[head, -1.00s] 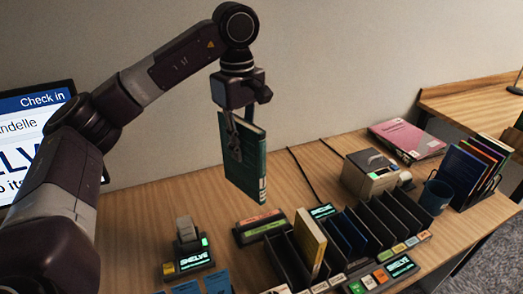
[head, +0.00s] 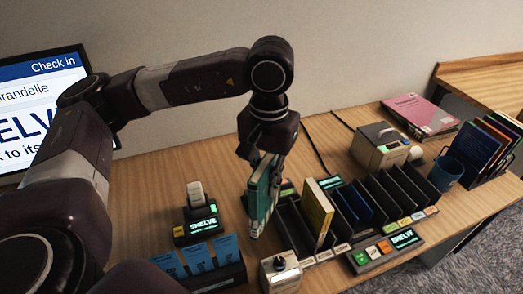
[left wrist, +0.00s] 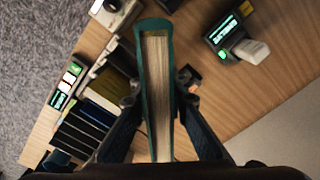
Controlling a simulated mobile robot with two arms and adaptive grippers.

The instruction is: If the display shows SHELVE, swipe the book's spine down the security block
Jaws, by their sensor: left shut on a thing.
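My left gripper (head: 264,163) is shut on a green book (head: 262,205), which hangs nearly upright at the left end of the row of dark slots. The left wrist view shows the book (left wrist: 158,95) between the two fingers, its page edges facing the camera. A small display (head: 203,226) reads SHELVE in green. The large monitor (head: 38,120) shows "Check in" and part of the same word. A low dark block (head: 288,188) is mostly hidden behind the book; I cannot tell if they touch. My right gripper is not in view.
Dark slots (head: 372,195) hold a yellow book (head: 317,213) and blue ones. A box with a knob (head: 280,270) and blue cards (head: 197,257) are in front. The table's back left is clear.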

